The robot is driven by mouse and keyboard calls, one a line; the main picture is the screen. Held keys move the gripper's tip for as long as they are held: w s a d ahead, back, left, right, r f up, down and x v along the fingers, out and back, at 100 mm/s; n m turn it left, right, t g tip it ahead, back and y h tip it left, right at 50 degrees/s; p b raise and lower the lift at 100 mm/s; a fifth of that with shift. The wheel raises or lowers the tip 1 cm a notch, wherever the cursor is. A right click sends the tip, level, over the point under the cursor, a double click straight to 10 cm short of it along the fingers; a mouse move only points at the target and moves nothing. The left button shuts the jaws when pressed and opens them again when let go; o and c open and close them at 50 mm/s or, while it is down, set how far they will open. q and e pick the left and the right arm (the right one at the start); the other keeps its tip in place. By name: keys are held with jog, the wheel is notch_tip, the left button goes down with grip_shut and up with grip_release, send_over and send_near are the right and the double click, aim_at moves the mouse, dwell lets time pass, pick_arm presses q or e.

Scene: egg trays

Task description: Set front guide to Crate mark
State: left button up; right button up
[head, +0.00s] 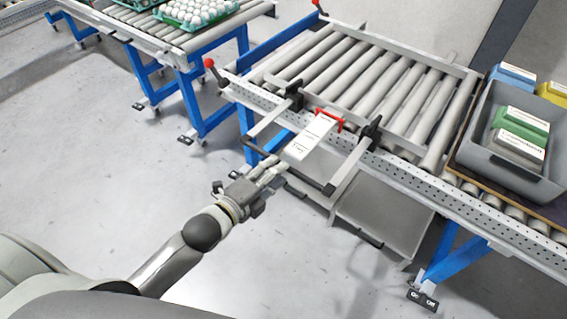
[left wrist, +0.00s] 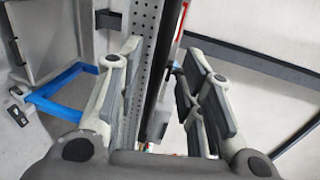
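The front guide is a grey frame on the near side of the roller conveyor, with two rods and a dark front bar (head: 312,184). A white label plate (head: 309,139) with small marks lies between the rods, and a red bracket (head: 331,117) sits at its far end. The marks are too small to read. My left gripper (head: 277,173) is at the left end of the front bar. In the left wrist view my left gripper (left wrist: 165,95) has its fingers apart, with a dark bar between them; contact cannot be told. My right gripper is not in view.
The perforated side rail (head: 395,170) runs along the conveyor's near edge. A grey crate (head: 505,163) with coloured packs stands at right. Another conveyor with a green egg tray (head: 165,17) is behind. The floor at left is clear.

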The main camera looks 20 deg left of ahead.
pick_arm(q)
jog(key=shift+x, duration=2.1)
grip_shut()
